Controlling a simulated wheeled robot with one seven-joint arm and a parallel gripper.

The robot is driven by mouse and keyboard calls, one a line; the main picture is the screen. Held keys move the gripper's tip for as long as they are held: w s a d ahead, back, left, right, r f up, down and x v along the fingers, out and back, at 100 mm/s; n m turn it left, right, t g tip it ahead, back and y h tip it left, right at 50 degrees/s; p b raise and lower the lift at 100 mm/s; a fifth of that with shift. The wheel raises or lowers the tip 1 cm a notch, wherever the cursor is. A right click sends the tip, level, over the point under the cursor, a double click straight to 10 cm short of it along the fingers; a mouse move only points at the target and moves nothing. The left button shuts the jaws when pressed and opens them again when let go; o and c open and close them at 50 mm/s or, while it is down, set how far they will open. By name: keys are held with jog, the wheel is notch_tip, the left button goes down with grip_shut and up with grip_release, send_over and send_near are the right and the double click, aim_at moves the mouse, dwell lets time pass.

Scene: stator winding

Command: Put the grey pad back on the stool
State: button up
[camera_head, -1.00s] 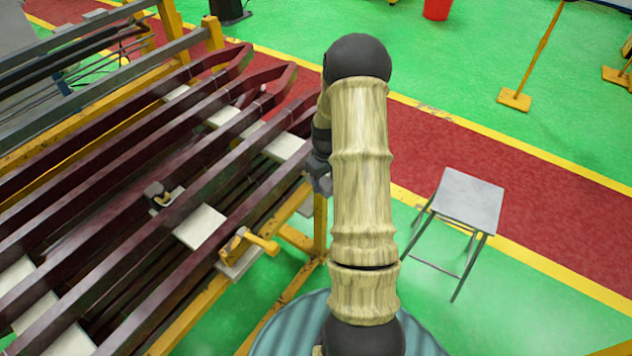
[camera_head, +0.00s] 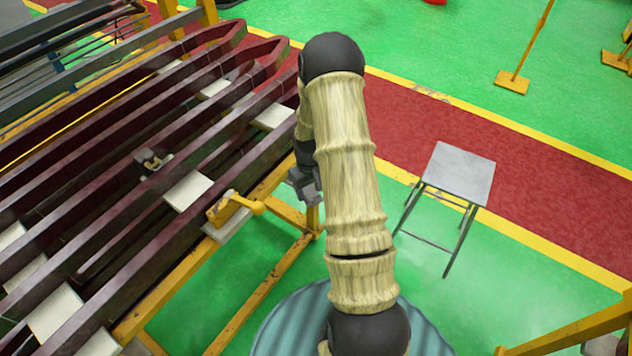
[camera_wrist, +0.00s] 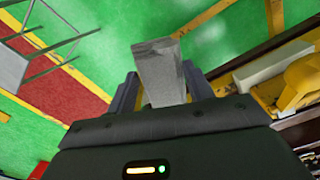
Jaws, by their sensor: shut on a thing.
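My gripper (camera_wrist: 162,90) is shut on the grey pad (camera_wrist: 161,68), which stands up between the two fingers in the wrist view. In the head view my gripper (camera_head: 305,186) hangs beside the right edge of the coil rack, mostly behind my own arm; the pad cannot be made out clearly there. The stool (camera_head: 460,174) stands on the green floor to the right of my arm, with a bare flat grey top and thin metal legs. Its top also shows at the left edge of the wrist view (camera_wrist: 11,68), apart from the pad.
Dark red coil bars (camera_head: 150,190) on a yellow frame (camera_head: 270,285) fill the left side. A yellow clamp (camera_head: 228,210) sticks out near its edge. A yellow post base (camera_head: 512,82) stands beyond the red walkway. Yellow bars (camera_head: 575,332) enter at lower right. Floor around the stool is clear.

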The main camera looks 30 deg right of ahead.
jog(key=s+a+f+b, duration=0.1)
jog(key=a+f+b, duration=0.2)
jog(key=a+f, duration=0.4)
jog(key=shift+s+f+m+b, duration=0.2)
jog(key=shift+f+m+b, duration=0.15)
jog(key=shift+f, duration=0.15)
jog(key=shift+d, duration=0.1)
